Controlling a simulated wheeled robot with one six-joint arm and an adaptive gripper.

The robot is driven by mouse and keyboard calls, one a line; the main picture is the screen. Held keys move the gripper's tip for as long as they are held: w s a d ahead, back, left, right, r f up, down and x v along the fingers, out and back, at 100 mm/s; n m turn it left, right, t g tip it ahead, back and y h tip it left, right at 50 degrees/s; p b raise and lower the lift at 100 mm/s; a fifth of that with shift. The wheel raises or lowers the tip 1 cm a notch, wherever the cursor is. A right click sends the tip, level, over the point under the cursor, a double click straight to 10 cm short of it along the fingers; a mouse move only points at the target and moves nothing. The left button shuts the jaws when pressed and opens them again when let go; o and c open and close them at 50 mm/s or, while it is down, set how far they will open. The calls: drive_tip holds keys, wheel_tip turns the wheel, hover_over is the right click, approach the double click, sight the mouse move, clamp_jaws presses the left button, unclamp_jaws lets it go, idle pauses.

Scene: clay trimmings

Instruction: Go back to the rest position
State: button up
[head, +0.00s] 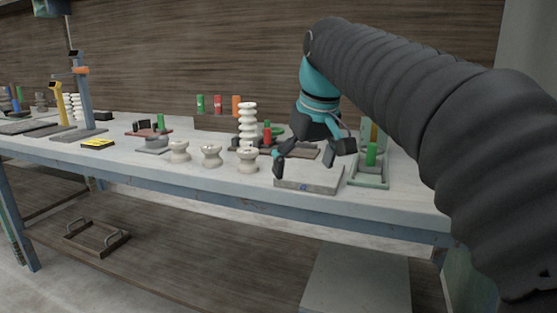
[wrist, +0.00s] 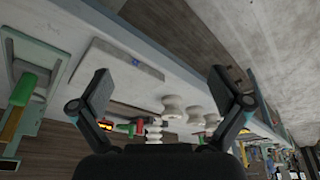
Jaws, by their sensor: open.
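My gripper (head: 312,160) is open and empty above the right part of the workbench, over a flat pale grey tray or slab (head: 310,180). In the wrist view my gripper (wrist: 163,95) shows its two fingers spread wide with nothing between them. The slab also shows in the wrist view (wrist: 125,65), beyond the left finger. The arm comes in from the right side of the head view and hides part of the bench behind it.
The workbench (head: 130,176) holds pale spool-shaped pieces (head: 211,156), a stacked white column (head: 247,125), a green-handled tool in a tray (head: 371,155), and a yellow-black box (head: 98,143). A blue post (head: 84,95) stands at left. A wooden wall (head: 200,50) is behind.

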drive_tip(key=s+d+f+m, duration=0.1)
drive_tip(key=s+d+f, duration=0.2)
drive_tip(key=s+f, duration=0.4)
drive_tip(key=s+d+f+m+t+h, duration=0.1)
drive_tip(key=s+d+f+m, duration=0.1)
drive_tip(key=s+d+f, duration=0.2)
drive_tip(key=s+d+f+m+t, duration=0.1)
drive_tip(key=s+d+f, duration=0.3)
drive_tip(key=s+f, duration=0.6)
drive_tip(key=shift+s+f+m, duration=0.35)
drive_tip(key=shift+f+m, duration=0.25)
drive_tip(key=shift+f, duration=0.3)
